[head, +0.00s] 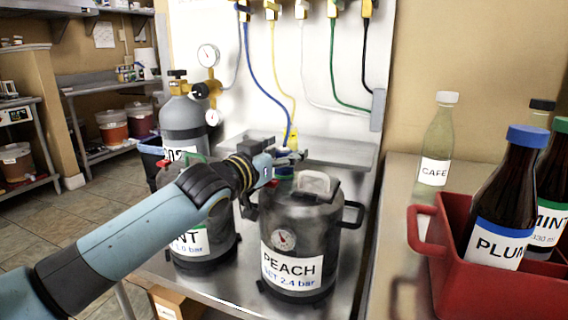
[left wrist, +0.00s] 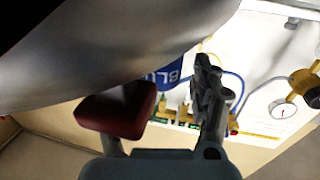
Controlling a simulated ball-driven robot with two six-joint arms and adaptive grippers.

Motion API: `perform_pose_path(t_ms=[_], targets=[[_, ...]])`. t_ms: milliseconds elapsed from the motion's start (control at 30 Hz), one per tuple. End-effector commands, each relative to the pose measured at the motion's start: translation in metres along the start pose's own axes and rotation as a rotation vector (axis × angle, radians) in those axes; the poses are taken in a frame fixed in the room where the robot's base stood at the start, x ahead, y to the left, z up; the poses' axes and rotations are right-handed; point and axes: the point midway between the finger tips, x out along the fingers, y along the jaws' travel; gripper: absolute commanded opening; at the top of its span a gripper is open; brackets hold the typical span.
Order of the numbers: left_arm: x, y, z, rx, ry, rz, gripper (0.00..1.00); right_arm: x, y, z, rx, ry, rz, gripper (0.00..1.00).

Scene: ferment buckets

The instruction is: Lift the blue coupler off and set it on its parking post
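The blue coupler shows in the left wrist view as a blue band with white letters (left wrist: 170,74), between and beyond my left gripper's fingers. In the head view a blue part (head: 284,171) on the PEACH keg (head: 303,222) sits beside that gripper, below the end of the blue hose (head: 262,87). My left gripper (head: 264,190) is at the keg's top left side. Its fingers (left wrist: 176,100) stand apart, with the band seen between them. Whether they touch it is hidden. I cannot pick out the parking post. My right gripper is not in view.
Another keg (head: 190,243) stands left of the PEACH keg, partly behind my arm. A grey gas cylinder (head: 184,120) with gauges is behind it. A red crate (head: 480,285) of bottles and a clear CAFE bottle (head: 436,145) stand on the right counter. Several hoses hang from the white panel.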

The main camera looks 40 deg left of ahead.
Motion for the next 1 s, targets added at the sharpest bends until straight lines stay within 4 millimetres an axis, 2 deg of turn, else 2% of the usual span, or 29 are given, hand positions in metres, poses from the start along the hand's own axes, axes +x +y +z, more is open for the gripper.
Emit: perform_pose_path(t_ms=[33, 500, 800, 1000], targets=[[0.0, 0.0, 0.0, 0.0, 0.0, 0.0, 0.59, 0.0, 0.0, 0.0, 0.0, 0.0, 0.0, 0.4], [0.0, 0.0, 0.0, 0.001, 0.0, 0.0, 0.0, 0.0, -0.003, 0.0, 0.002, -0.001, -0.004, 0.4], [0.0, 0.0, -0.002, 0.001, 0.001, 0.0, 0.0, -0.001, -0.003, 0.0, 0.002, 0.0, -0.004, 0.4], [0.0, 0.0, -0.021, 0.003, 0.004, 0.0, 0.0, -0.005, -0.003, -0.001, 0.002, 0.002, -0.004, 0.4]])
